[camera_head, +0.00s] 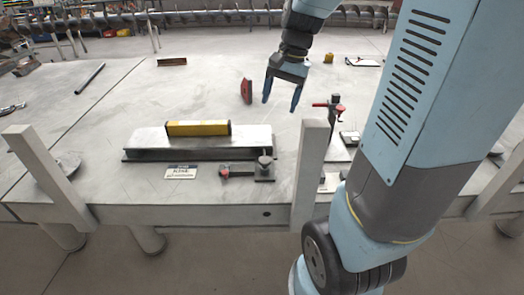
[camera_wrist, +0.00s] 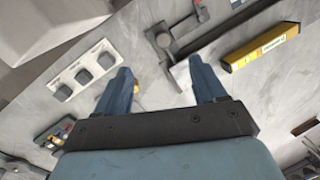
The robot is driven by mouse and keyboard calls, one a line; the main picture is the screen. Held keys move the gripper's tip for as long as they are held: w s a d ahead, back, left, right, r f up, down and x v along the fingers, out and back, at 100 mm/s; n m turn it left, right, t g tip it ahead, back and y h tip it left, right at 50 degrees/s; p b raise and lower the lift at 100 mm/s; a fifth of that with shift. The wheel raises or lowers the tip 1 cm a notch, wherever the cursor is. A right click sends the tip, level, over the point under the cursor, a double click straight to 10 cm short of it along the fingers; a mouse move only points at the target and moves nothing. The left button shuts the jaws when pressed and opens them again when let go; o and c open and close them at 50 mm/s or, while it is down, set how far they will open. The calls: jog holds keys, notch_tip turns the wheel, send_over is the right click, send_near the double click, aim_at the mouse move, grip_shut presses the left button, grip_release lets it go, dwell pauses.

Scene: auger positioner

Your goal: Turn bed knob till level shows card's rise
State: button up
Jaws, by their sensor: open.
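A yellow level (camera_head: 198,128) lies on the long grey bed (camera_head: 140,141); it also shows at the upper right of the wrist view (camera_wrist: 260,47). The level's reading is too small to make out. A white card (camera_head: 181,172) with dark print lies in front of the bed; only "RISE" seems legible. A small knob-like part (camera_head: 264,160) stands at the bed's right front, beside a red-tipped clamp (camera_head: 238,171); I cannot tell whether it is the bed knob. My gripper (camera_head: 281,103) is open and empty above the table, behind and right of the bed. Its spread fingers show in the wrist view (camera_wrist: 161,66).
A red-handled clamp (camera_head: 333,108) stands right of my gripper. A red part (camera_head: 246,90) stands behind the bed. Slanted posts (camera_head: 309,175) rise at the table's front edge.

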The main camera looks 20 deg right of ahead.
jog(key=w+d+f+m+g+y, duration=0.1)
jog(key=w+d+f+m+g, duration=0.15)
jog(key=w+f+m, duration=0.4)
jog(key=n, duration=0.2)
send_near(265, 159)
jog(key=shift+m+y, duration=0.25)
jog(key=shift+y, duration=0.05)
jog(key=x, duration=0.8)
jog(key=shift+d+f, duration=0.2)
jog(key=shift+f, duration=0.1)
jog(key=shift+c, duration=0.4)
jog(key=c, duration=0.9)
jog(key=shift+c, duration=0.2)
